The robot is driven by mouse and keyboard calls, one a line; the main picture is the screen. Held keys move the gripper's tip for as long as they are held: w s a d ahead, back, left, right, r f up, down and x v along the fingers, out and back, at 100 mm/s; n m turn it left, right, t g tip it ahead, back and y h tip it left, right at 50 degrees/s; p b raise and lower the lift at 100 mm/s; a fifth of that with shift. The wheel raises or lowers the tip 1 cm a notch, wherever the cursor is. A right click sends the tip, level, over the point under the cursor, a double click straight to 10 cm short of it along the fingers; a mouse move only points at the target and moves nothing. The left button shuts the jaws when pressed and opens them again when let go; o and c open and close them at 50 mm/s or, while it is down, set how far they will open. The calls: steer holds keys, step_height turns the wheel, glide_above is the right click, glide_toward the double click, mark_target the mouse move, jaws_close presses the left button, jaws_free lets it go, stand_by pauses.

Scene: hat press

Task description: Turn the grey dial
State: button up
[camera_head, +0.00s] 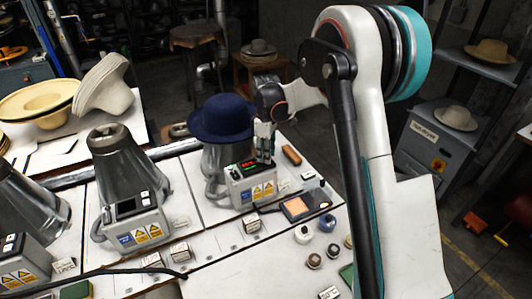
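My gripper (264,155) points down at the right end of the top of a grey control box (252,189). The box has a lit red display (248,164) and yellow and blue warning labels. It stands in front of a metal hat press (215,160) that bears a dark blue hat (222,118). I cannot make out the grey dial; the fingers cover the part of the box top beside the display. The fingers look close together, but I cannot tell whether they are shut or hold anything.
Two more presses with control boxes (137,226) stand to the left. A brush (291,155), a dark pad with an orange top (297,207) and several small pots (304,234) lie to the right. Pale hats (103,85) are at the back left. A black cable crosses the front.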

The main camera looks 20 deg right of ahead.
step_height(320, 180, up, 12)
stand_by(0.4)
steer(key=shift+f, duration=0.1)
steer(key=s+r+m+t+b, duration=0.1)
steer(key=s+r+m+t, duration=0.15)
steer(key=s, duration=0.65)
steer(key=s+r+m+t+b, duration=0.1)
steer(key=s+r+m, duration=0.25)
steer(key=s, duration=0.55)
steer(key=s+f+m+t+b, duration=0.1)
steer(key=s+f+m+t, duration=0.1)
steer(key=s, duration=0.6)
steer(key=s+f+m+t+b, duration=0.1)
steer(key=s+f+m, duration=0.2)
steer(key=s, duration=0.5)
steer(key=shift+s+a+f+t, duration=0.15)
steer(key=shift+f+t, duration=0.2)
steer(key=shift+f, duration=0.35)
stand_by(1.4)
